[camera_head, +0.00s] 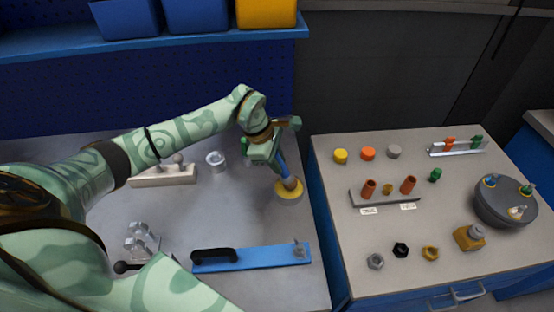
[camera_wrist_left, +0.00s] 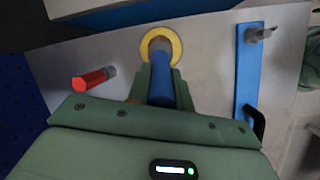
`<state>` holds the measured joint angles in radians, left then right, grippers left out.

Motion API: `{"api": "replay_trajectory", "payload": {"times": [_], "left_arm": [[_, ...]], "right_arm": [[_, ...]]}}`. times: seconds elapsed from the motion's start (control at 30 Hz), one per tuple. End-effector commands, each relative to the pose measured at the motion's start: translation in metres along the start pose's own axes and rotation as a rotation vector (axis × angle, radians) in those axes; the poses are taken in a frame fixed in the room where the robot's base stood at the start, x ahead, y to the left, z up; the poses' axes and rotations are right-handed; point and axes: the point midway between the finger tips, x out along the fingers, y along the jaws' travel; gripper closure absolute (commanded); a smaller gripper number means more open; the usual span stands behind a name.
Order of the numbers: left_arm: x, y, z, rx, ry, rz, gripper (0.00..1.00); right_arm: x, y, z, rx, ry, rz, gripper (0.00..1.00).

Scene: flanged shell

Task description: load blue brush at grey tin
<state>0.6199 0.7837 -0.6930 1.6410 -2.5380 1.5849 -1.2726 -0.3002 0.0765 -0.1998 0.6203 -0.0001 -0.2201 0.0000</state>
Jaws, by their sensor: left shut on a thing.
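My left gripper (camera_head: 272,160) is shut on the blue brush (camera_head: 282,168), which slants down toward the right. In the left wrist view the blue brush (camera_wrist_left: 161,80) runs between the fingers (camera_wrist_left: 160,95). The yellow rim (camera_wrist_left: 174,42) also shows in the left wrist view. A small round grey tin (camera_head: 216,162) stands on the left table, left of the gripper and apart from the brush. My right gripper is out of view.
A blue board (camera_head: 265,257) with a black handle lies at the front. A red-handled item (camera_wrist_left: 90,80) lies left of the yellow rim. A pale block (camera_head: 163,177) is behind. The right table (camera_head: 330,230) holds caps, nuts and a grey round housing (camera_head: 500,207). A gap separates the tables.

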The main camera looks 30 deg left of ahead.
Motion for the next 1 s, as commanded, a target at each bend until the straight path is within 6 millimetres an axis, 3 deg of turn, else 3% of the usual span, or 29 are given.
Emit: {"api": "replay_trajectory", "payload": {"times": [1.0], "left_arm": [[0.0085, -0.001, -0.0029, 0.0, 0.0, 0.0, 1.0]], "right_arm": [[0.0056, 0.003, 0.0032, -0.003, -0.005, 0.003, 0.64]]}}
